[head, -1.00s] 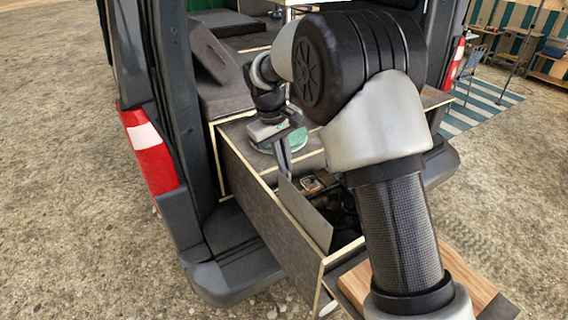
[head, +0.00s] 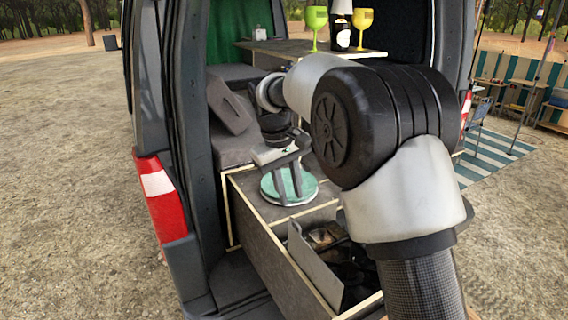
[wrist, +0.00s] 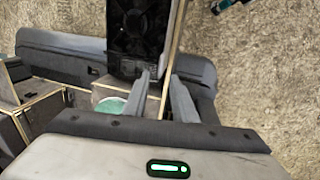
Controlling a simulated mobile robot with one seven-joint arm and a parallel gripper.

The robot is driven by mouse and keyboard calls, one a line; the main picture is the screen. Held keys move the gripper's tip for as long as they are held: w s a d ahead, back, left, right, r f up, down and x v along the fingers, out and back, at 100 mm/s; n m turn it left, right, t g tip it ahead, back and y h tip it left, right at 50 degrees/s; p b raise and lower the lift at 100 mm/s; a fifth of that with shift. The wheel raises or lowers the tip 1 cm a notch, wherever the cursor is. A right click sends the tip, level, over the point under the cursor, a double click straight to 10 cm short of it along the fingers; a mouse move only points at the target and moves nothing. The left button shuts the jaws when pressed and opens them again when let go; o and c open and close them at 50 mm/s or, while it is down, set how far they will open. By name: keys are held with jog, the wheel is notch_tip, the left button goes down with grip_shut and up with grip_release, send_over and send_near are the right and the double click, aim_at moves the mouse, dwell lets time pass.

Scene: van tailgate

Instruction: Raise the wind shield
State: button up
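The wind shield looks to be the flat grey panel (head: 312,262) standing at a slant along the left side of the open drawer. The dark stove (head: 328,238) sits inside the drawer, partly hidden by the panel and my arm. It also shows as a black unit in the wrist view (wrist: 138,28). My gripper (head: 291,198) is open and empty, above and behind the panel's far upper corner, in front of a green disc. In the wrist view its two fingers (wrist: 163,78) are apart. I cannot clearly make out the panel there.
The green round disc (head: 289,186) lies on the drawer-unit top. A grey cushion (head: 230,104) leans to the left. Green and yellow goblets (head: 316,20) and a bottle (head: 340,34) stand on the counter behind. The van's left door pillar is close by.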

notch_tip(320, 180, up, 10)
jog(key=s+a, duration=0.1)
jog(key=shift+a+f, duration=0.2)
jog(key=shift+a, duration=0.1)
jog(key=s+d+r+m+t, duration=0.1)
jog(key=s+d+r+m, duration=0.1)
jog(key=s+d+r, duration=0.45)
jog(key=s+d+f+m+t, duration=0.1)
jog(key=s+d+f, duration=0.2)
jog(key=s, duration=0.4)
jog(key=s+d+f+m+t+y, duration=0.1)
jog(key=s+d+f+m, duration=0.1)
jog(key=s+d, duration=0.3)
jog(key=s+d+f+m+t, duration=0.1)
jog(key=s+d+f, duration=0.3)
jog(key=s, duration=0.6)
jog(key=shift+s+d+f+m+y, duration=0.15)
jog(key=shift+s+d+m+y, duration=0.2)
jog(key=shift+d, duration=0.25)
jog(key=shift+w+d, duration=0.1)
